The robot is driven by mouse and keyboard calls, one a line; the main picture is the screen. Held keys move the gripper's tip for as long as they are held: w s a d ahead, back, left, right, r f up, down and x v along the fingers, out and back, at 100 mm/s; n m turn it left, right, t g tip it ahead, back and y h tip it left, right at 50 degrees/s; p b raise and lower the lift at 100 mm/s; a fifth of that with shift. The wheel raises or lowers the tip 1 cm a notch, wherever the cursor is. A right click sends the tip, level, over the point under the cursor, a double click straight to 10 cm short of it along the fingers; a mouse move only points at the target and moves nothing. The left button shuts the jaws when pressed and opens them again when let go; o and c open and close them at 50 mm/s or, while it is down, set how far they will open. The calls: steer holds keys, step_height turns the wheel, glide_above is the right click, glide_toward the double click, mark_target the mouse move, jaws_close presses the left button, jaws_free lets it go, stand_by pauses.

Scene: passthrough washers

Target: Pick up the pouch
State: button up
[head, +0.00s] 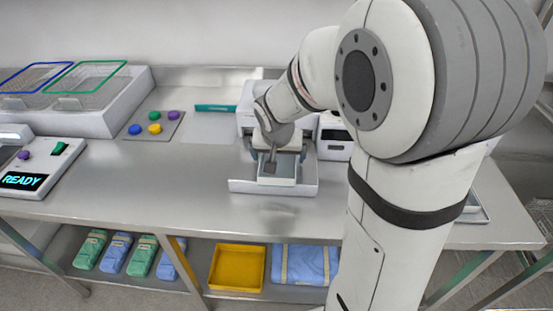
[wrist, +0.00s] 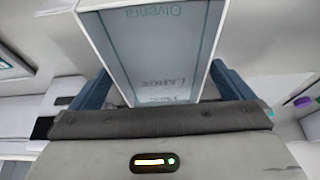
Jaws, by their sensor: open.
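The pouch appears to be the flat grey-blue piece with pale edges and printed lettering, including "LARGE", in the wrist view (wrist: 160,50). In the head view it seems to be the small pale rectangle (head: 281,181) over a white tray (head: 305,188). My gripper (head: 278,155) is low over this tray, with its jaws apart. In the wrist view the blue fingers of my gripper (wrist: 160,80) stand on either side of the pouch's near end. I cannot tell whether they touch it. My wrist hides part of it in the head view.
A white machine (head: 335,135) stands behind the tray. To the left are colored knobs on a grey plate (head: 155,125), wire baskets (head: 85,77) and a "READY" device (head: 40,165). Wrapped packs (head: 90,248) and a yellow bin (head: 238,268) are on the lower shelf. The counter left of the tray is clear.

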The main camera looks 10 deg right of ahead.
steer(key=shift+c, duration=0.2)
steer(key=c, duration=0.8)
steer(key=shift+r, duration=0.15)
